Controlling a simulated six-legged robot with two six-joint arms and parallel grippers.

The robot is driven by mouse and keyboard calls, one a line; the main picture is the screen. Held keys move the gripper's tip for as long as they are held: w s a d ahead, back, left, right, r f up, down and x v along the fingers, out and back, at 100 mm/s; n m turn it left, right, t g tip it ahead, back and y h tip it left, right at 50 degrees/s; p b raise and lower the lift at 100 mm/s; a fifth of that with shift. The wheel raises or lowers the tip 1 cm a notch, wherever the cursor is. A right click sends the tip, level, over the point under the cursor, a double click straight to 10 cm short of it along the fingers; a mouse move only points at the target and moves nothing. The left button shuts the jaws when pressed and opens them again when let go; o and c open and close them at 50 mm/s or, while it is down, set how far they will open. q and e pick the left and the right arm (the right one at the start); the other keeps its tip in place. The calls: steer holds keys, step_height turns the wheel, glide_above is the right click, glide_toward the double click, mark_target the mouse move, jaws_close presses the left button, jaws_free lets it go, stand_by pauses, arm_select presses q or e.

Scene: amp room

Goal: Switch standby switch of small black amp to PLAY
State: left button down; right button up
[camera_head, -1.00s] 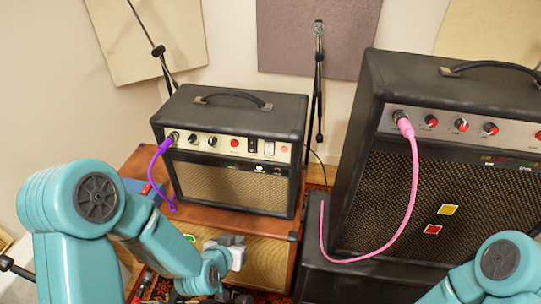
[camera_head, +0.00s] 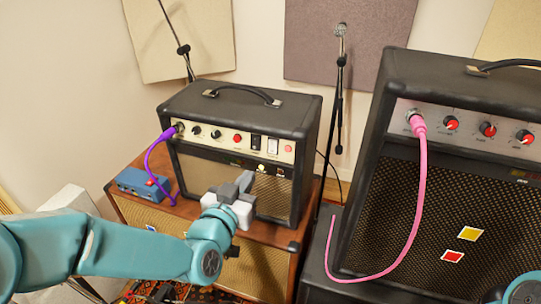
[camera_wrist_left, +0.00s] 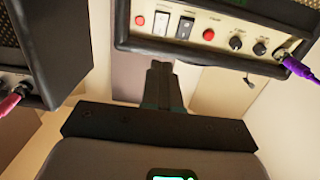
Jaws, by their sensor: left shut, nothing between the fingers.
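The small black amp (camera_head: 300,130) stands on a wooden cabinet. Its cream panel has knobs, a red knob (camera_head: 237,138), a black-faced switch (camera_head: 256,143), a lighter switch (camera_head: 273,146) and a red lamp (camera_head: 287,149). The wrist view shows the panel upside down, with the two switches (camera_wrist_left: 161,23) and (camera_wrist_left: 185,27) side by side. Their labels are too small to read. My left gripper (camera_head: 247,180) is shut and empty, in front of the amp's grille and below the panel. Its fingers (camera_wrist_left: 160,70) look apart from the switches. My right gripper is not in view.
A purple cable (camera_head: 152,160) plugs into the small amp's left end. A blue pedal (camera_head: 140,182) sits on the wooden cabinet (camera_head: 275,232). A larger black amp (camera_head: 400,200) with a pink cable (camera_head: 420,180) stands at right. A microphone stand (camera_head: 339,100) is behind.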

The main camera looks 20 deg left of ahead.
arm_select(q)
steer(key=shift+w+f, duration=0.1)
steer(key=p, duration=0.3)
glide_toward(272, 143)
steer(key=w, duration=0.6)
steer(key=shift+w+d+f, duration=0.1)
steer(key=shift+w+f, duration=0.2)
steer(key=shift+w, duration=0.1)
